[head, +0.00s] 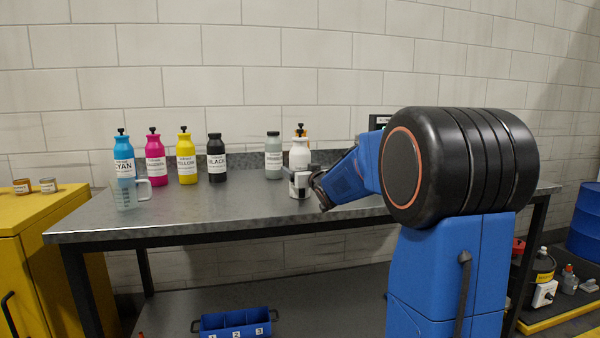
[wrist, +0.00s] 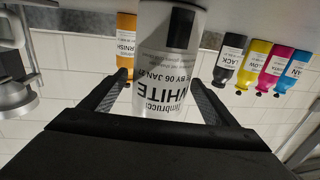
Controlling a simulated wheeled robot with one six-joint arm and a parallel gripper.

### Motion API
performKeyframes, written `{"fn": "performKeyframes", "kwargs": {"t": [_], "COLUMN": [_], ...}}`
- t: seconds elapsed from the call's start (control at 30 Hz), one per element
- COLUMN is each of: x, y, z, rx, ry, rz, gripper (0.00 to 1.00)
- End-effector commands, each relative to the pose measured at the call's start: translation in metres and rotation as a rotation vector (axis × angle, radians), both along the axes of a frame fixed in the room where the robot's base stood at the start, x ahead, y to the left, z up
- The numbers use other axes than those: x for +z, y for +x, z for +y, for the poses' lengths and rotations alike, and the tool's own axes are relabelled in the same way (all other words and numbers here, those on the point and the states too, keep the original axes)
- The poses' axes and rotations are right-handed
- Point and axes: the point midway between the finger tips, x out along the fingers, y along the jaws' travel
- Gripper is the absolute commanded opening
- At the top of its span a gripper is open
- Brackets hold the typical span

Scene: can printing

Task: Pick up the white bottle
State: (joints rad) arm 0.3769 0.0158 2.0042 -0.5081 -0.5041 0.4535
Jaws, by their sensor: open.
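The white bottle (head: 299,153) stands upright on the metal table, right of the grey-green bottle. In the wrist view, which is upside down, the white bottle (wrist: 168,60) shows large with its "WHITE" label facing me. My gripper (wrist: 163,84) is open, with one mesh-padded finger on each side of the bottle's lower part in that picture. I cannot tell whether either finger touches it. In the head view my gripper (head: 308,184) is at the bottle's lower half and partly hides it.
Cyan (head: 124,158), magenta (head: 155,158), yellow (head: 186,158) and black (head: 216,158) bottles stand left on the table, with a clear measuring jug (head: 127,194). The grey-green bottle (head: 274,156) is close on the left. An orange bottle (wrist: 126,38) is behind the white one.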

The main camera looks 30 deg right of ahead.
Motion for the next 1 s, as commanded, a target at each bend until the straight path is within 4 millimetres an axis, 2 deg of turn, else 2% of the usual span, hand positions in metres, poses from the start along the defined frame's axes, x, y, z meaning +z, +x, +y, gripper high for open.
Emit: {"fn": "performKeyframes", "kwargs": {"t": [0.27,0.37,0.5,0.57,0.6,0.87,1.0], "x": [0.000,0.000,0.000,0.000,0.002,0.005,0.018], "y": [0.006,0.005,0.005,0.005,0.005,0.005,0.005], "z": [-0.001,-0.001,-0.001,-0.001,-0.001,-0.001,0.000], "rx": [0.000,0.000,0.000,0.000,0.000,0.000,0.001], "ry": [0.000,0.000,0.000,0.000,0.000,-0.002,-0.002], "rz": [0.000,0.000,0.000,0.000,-0.003,-0.004,-0.006], "gripper": [0.82,0.60,0.27,0.12,0.09,0.09,0.09]}}
